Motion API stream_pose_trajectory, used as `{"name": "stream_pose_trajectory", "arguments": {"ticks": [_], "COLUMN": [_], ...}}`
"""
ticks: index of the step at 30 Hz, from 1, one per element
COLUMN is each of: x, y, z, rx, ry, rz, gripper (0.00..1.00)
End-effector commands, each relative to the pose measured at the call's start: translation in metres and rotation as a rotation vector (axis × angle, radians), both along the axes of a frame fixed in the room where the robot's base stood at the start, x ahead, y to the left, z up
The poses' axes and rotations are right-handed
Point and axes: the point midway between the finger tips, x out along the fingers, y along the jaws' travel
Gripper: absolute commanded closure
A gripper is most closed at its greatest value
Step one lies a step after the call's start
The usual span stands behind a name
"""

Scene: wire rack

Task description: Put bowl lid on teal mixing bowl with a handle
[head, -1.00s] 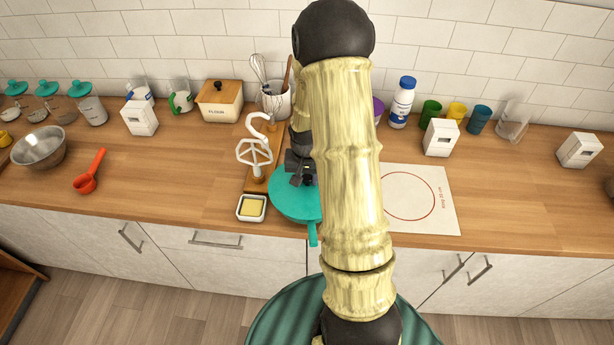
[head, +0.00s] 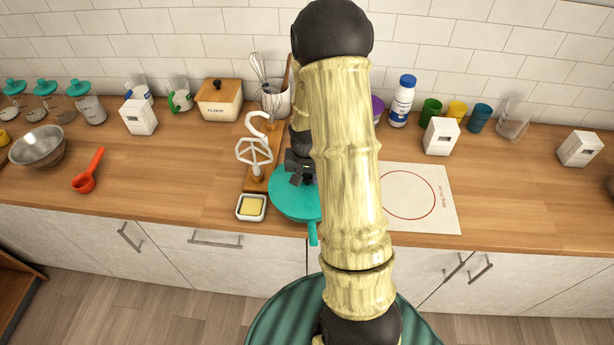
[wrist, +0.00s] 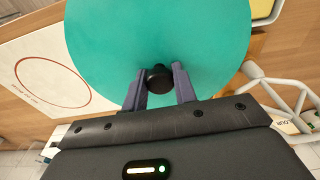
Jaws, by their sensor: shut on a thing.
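The bowl lid (head: 290,202) is a flat teal disc with a black knob. In the wrist view the lid (wrist: 205,35) fills the upper middle, and its knob (wrist: 158,80) is between the two fingers. My gripper (wrist: 160,72) is shut on this knob; in the head view the gripper (head: 300,172) is over the lid, partly behind my arm. The teal mixing bowl is mostly hidden beneath the lid; its handle (head: 313,234) sticks out toward the counter's front edge. I cannot tell whether the lid touches the bowl's rim.
A butter dish (head: 251,207) and a white beater on a wooden stand (head: 255,155) are close to the left. A white mat with a red circle (head: 440,200) lies to the right. Utensils in a pot (head: 280,103) stand behind.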

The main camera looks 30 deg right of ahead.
Motion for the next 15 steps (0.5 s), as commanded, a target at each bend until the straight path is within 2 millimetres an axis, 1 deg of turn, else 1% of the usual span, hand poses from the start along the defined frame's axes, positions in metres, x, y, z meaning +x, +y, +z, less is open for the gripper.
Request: {"name": "stream_pose_trajectory", "arguments": {"ticks": [5,6,8,9,10,15], "x": [0.0001,0.0001,0.0001,0.0001,0.0001,0.0001], "y": [0.0000,0.0000,0.0000,0.0000,0.0000,0.0000], "z": [0.0001,0.0001,0.0001,0.0001,0.0001,0.0001], "rx": [0.000,0.000,0.000,0.000,0.000,0.000], "ry": [0.000,0.000,0.000,0.000,0.000,0.000], "rz": [0.000,0.000,0.000,0.000,0.000,0.000], "gripper": [1.00,0.69,0.57,0.49,0.47,0.47]}}
